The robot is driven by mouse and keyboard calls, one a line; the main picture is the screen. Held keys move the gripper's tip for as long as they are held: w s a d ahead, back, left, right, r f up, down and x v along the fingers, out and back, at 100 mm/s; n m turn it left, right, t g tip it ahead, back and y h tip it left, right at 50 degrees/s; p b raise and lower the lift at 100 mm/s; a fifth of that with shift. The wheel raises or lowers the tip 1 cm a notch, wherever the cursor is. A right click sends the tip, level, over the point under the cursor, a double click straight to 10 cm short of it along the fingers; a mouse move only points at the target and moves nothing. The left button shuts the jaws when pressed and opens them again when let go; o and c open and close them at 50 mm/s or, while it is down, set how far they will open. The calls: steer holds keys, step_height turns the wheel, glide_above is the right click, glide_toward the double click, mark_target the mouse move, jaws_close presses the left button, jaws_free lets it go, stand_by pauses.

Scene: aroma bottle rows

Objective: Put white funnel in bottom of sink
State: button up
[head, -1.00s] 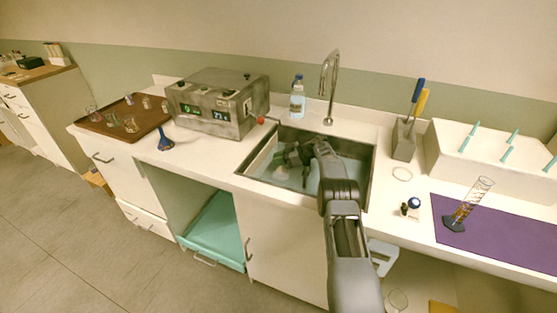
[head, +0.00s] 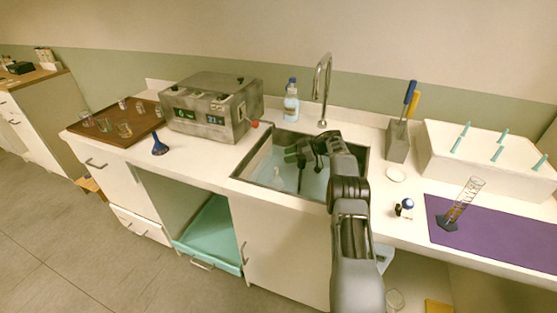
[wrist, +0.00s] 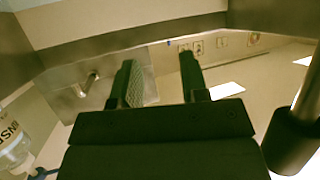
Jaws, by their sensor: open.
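The grey metal sink (head: 262,184) is set in the white counter, with a pale blue-grey bottom. A small pale shape (head: 277,153) shows inside it at the left, partly beside my gripper; it may be the white funnel, but it is too small to tell. My gripper (head: 291,155) is above the sink, toward its left side. In the wrist view my gripper (wrist: 155,75) has its two dark fingers apart with nothing held between them. No white funnel shows clearly in the wrist view.
A chrome tap (head: 320,90) and a wash bottle (head: 291,105) stand behind the sink. A grey machine (head: 212,108) is to the left, with a blue funnel (head: 159,146) before it. A tool holder (head: 397,142) and purple mat (head: 500,235) are to the right.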

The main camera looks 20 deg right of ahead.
steer(key=shift+v, duration=2.4)
